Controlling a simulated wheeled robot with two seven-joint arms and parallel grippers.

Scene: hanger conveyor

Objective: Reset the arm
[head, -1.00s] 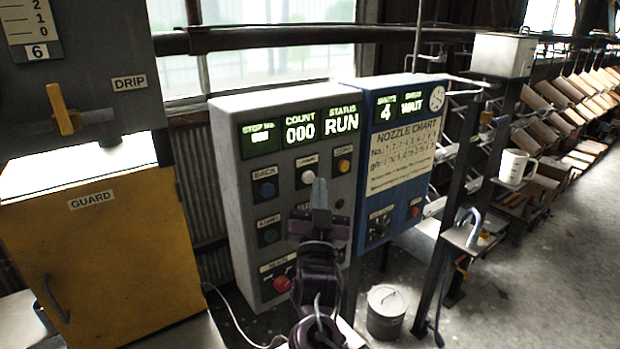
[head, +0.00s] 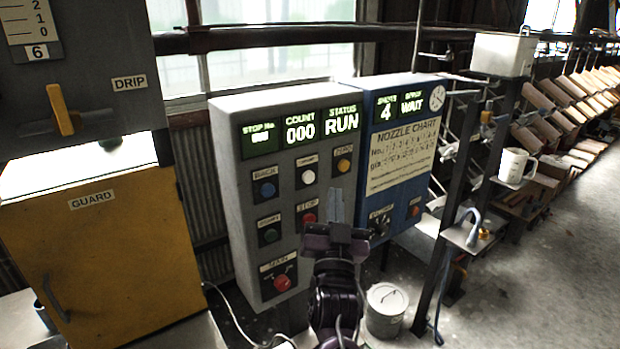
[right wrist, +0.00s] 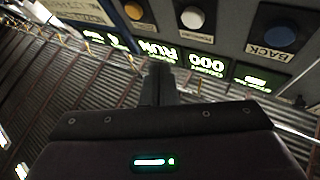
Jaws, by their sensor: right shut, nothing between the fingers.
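My right gripper (head: 336,207) is in front of the lower right part of the grey control panel (head: 225,150), with its fingers together and nothing between them. In the right wrist view its closed fingers (right wrist: 160,82) point toward the panel face, which appears upside down. The panel's displays read COUNT 000 and STATUS RUN. Its blue, white, yellow, green and red buttons are in view, with a red knob (head: 282,283) at the bottom. I cannot tell how far the fingertips are from the panel. My left gripper is not in view.
A blue panel (head: 360,110) with a nozzle chart stands to the right of the grey one. A yellow guard door (head: 110,265) is at left. Open floor lies at far right.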

